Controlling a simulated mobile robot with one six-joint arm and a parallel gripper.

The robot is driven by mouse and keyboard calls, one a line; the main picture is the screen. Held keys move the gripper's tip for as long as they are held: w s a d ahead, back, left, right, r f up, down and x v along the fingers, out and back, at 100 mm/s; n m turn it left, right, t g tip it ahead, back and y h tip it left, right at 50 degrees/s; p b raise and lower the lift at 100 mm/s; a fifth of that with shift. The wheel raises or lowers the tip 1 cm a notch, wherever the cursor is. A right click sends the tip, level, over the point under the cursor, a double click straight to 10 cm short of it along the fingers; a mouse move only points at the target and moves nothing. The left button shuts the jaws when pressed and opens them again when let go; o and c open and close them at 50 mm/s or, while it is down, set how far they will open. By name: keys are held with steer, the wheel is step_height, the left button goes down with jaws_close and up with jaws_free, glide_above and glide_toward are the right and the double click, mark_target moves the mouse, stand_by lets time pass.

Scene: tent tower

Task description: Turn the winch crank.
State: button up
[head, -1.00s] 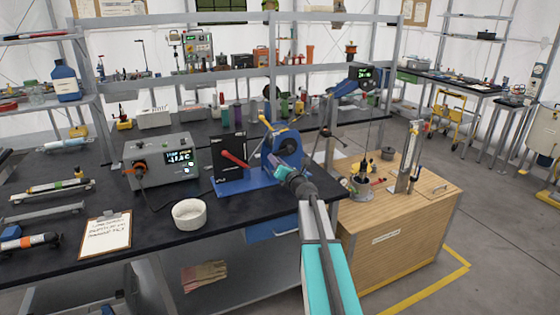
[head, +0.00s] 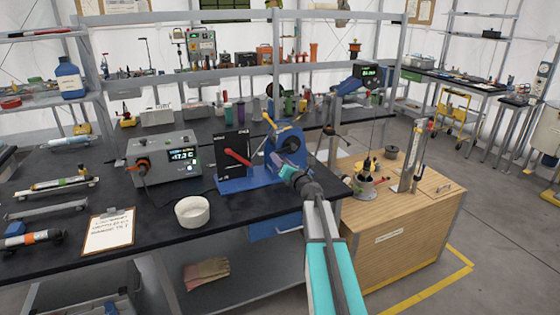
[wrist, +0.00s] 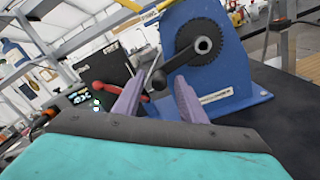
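The winch (head: 289,148) is a blue housing with a dark ribbed wheel on its face, standing on a blue base on the black workbench. In the wrist view the winch (wrist: 228,75) fills the upper middle. Its dark crank (wrist: 180,62) runs from the hub down and left to an end near my fingertips. My gripper (wrist: 157,88) has its two purple fingers apart, with the crank's end showing in the gap between them. Contact cannot be told. In the head view my gripper (head: 278,163) is just in front of the winch, partly covering it.
A black panel with a red lever (head: 237,156) stands left of the winch. A display box (head: 163,157), a white bowl (head: 192,211) and a clipboard (head: 109,229) are further left. A wooden cabinet (head: 400,240) with a stand is at right.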

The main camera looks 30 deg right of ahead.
steer(key=s+b, duration=0.2)
steer(key=s, duration=1)
steer(key=shift+s+a, duration=0.3)
steer(key=shift+a, duration=0.1)
steer(key=shift+f, duration=0.1)
